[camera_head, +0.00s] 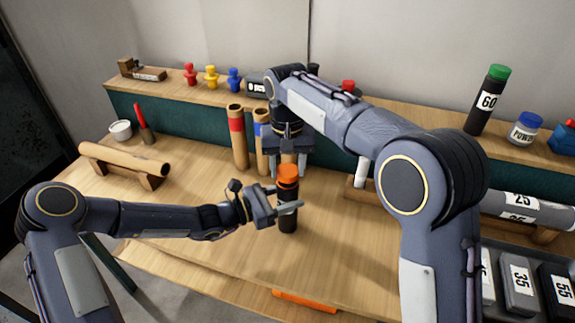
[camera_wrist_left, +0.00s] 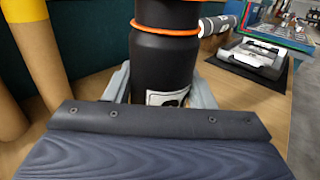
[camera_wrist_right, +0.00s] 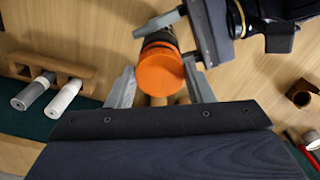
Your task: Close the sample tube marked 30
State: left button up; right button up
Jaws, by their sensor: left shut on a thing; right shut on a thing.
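A dark sample tube (camera_head: 288,217) stands upright over the table. My left gripper (camera_head: 289,207) is shut around its body. In the left wrist view the tube (camera_wrist_left: 165,65) has an orange ring and a white label, partly hidden, so its number cannot be read. An orange cap (camera_head: 288,172) is at the top of the tube, in line with it; I cannot tell whether it is fully seated. My right gripper (camera_head: 287,158) reaches down from above and is shut on the cap, which also shows in the right wrist view (camera_wrist_right: 160,72).
Two upright rolls, one red-banded (camera_head: 237,140), stand behind the grippers. A brown roll on a cradle (camera_head: 125,158) lies at left. The table front is mostly clear.

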jog(key=shift+f, duration=0.55)
